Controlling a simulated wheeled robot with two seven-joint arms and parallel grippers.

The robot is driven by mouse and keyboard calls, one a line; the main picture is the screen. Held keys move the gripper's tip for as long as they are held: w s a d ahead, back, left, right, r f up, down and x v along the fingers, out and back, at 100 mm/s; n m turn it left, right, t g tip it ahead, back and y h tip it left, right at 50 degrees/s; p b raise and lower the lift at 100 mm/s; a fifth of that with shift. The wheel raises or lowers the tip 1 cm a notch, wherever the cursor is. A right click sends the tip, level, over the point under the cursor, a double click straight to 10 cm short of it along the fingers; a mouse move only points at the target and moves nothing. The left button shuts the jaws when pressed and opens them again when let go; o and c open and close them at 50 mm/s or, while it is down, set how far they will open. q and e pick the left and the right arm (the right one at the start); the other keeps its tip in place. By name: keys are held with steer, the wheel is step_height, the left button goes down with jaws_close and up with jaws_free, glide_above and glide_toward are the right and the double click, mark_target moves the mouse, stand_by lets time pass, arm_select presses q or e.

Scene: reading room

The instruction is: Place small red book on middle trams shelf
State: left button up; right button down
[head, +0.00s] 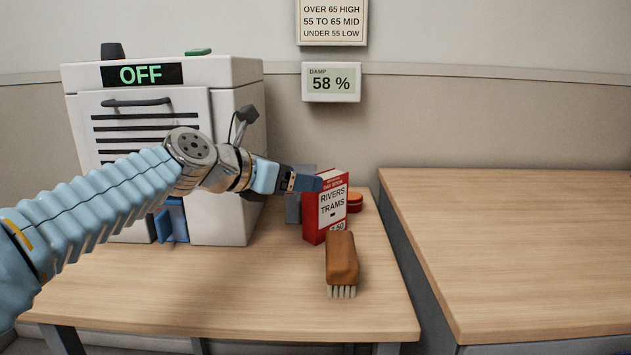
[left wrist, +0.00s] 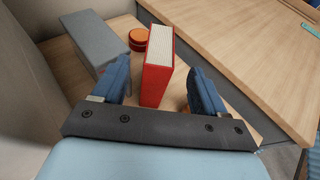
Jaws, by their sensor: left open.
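The small red book (head: 326,206) stands upright on the table, its cover reading "RIVERS TRAMS". In the left wrist view the book (left wrist: 157,82) shows its pale page edges and lies between the two fingers. My left gripper (head: 310,182) reaches in from the left at the book's top. In the left wrist view my left gripper (left wrist: 160,88) is open, with one finger on each side of the book and a gap visible on both sides. My right gripper is not in view. No trams shelf shows in these frames.
A grey block (left wrist: 88,42) stands beside the book, with an orange-red round tin (left wrist: 138,38) behind. A brown brush (head: 341,260) lies in front. A white cabinet (head: 225,110) marked "OFF" stands left. A wall display (head: 331,83) reads 58 %.

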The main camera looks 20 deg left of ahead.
arm_select(q)
steer(key=v, duration=0.3)
steer(key=t+h+b, duration=0.2)
steer(key=t+b, duration=0.1)
steer(key=b, duration=0.3)
glide_toward(326, 184)
steer(key=shift+t, duration=0.3)
steer(key=x, duration=0.4)
steer(key=a+f+x, duration=0.1)
steer(key=x, duration=0.3)
steer(key=w+x, duration=0.1)
steer(key=x, duration=0.3)
steer(key=shift+a+f, duration=0.3)
steer(key=shift+f, duration=0.1)
steer(key=c, duration=1.2)
steer(key=shift+c, duration=0.7)
